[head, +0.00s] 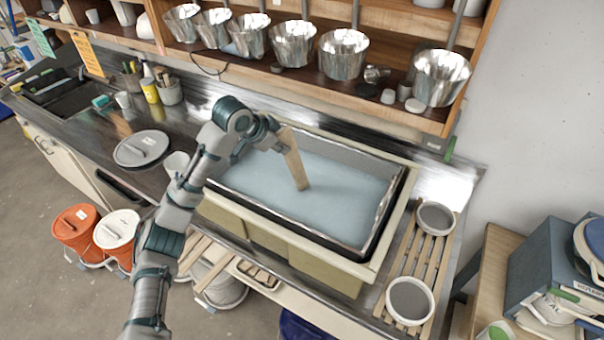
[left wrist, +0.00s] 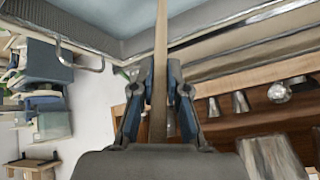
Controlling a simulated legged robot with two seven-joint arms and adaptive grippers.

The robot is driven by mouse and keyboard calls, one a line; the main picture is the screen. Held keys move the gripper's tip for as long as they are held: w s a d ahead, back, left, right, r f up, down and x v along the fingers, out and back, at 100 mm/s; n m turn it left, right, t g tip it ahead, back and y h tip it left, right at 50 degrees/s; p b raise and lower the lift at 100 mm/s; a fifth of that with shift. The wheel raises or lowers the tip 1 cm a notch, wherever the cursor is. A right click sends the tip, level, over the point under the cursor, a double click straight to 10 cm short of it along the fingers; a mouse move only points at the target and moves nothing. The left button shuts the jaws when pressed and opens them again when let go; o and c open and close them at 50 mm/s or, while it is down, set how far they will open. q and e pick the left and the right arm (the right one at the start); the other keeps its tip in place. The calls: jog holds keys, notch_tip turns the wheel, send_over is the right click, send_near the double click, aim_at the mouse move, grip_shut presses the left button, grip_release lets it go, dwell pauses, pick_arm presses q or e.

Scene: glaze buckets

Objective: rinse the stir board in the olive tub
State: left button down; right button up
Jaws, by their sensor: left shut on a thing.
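My left gripper (head: 278,137) is shut on the stir board (head: 295,164), a flat, pale wooden strip. The board slants down, and its lower end meets the pale blue liquid (head: 335,200) in the olive tub (head: 278,238). Any part below the surface is hidden. In the left wrist view the board (left wrist: 160,45) runs edge-on between the two fingers of the gripper (left wrist: 160,95). My right gripper is in neither view.
Metal buckets (head: 342,55) line the shelf behind the tub. A slatted rack (head: 422,262) with two round sieves (head: 409,301) stands to the right. A grey lid (head: 141,148) lies on the counter to the left. Orange (head: 76,229) and white (head: 115,231) buckets stand on the floor.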

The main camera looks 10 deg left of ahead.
pick_arm(q)
jog(key=s+r, duration=0.1)
jog(key=r, duration=0.2)
jog(key=s+r, duration=0.1)
jog(key=r, duration=0.2)
jog(key=s+a+r, duration=0.1)
jog(key=r, duration=0.2)
jog(key=shift+s, duration=0.3)
dwell(0.6)
notch_tip(320, 180, up, 5)
jog(key=shift+f, duration=0.1)
dwell(0.3)
jog(key=shift+a, duration=0.1)
dwell(0.4)
